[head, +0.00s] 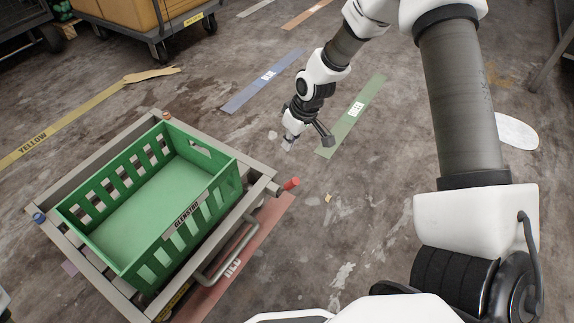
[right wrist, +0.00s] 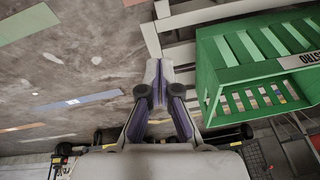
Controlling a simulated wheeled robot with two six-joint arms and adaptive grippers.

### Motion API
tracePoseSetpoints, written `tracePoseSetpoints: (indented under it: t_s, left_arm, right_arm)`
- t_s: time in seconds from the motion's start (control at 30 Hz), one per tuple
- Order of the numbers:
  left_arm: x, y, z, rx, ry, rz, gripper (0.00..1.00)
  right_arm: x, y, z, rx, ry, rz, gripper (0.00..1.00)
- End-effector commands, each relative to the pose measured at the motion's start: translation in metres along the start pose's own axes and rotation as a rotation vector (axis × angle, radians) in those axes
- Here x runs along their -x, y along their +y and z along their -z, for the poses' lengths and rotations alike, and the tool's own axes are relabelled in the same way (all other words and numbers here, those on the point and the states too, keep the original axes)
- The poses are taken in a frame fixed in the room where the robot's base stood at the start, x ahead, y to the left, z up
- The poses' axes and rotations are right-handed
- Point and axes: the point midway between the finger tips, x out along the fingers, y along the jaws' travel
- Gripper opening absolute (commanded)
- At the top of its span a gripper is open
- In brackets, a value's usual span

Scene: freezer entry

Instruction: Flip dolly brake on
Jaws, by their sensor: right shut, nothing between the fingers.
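The dolly (head: 90,170) is a grey metal frame at the lower left of the head view. It carries a green slatted crate (head: 190,225) with a label on its front side. A red-tipped lever (head: 290,184) sticks out at the dolly's right corner. An orange cap (head: 167,115) and a blue cap (head: 38,217) sit at other corners. My right gripper (head: 288,144) points down beyond the red lever, apart from it. In the right wrist view its fingers (right wrist: 154,72) are together and empty, beside the dolly frame (right wrist: 180,20) and crate (right wrist: 256,50). My left gripper is out of view.
Labelled floor strips lie around: yellow (head: 60,135), blue (head: 262,82), green (head: 352,115) and red (head: 235,265). Another cart (head: 160,35) with a tan load stands at the top left. The floor right of the dolly is mostly clear. A pale oval patch (head: 517,131) lies at the right.

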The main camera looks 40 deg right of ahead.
Motion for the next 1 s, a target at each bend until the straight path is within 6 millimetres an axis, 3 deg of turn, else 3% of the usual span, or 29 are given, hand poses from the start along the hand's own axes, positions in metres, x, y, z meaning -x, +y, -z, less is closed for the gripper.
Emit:
tracePoseSetpoints:
  t_s: [0.3, 0.43, 0.9, 0.93, 1.0]
  left_arm:
    - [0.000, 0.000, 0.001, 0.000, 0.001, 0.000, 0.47]
    - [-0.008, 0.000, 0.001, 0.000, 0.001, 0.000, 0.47]
    - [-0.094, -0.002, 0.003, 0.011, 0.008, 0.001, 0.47]
    - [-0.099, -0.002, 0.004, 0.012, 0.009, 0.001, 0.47]
    - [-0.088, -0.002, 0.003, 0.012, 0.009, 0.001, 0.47]
  right_arm:
    - [0.001, 0.000, 0.001, 0.001, 0.003, -0.001, 0.00]
    - [-0.009, 0.000, 0.000, 0.000, 0.002, -0.001, 0.00]
    - [-0.108, 0.001, -0.002, 0.001, 0.001, -0.001, 0.00]
    - [-0.114, 0.001, -0.002, 0.001, 0.002, -0.001, 0.00]
    - [-0.105, 0.000, -0.016, -0.001, -0.001, 0.001, 0.00]
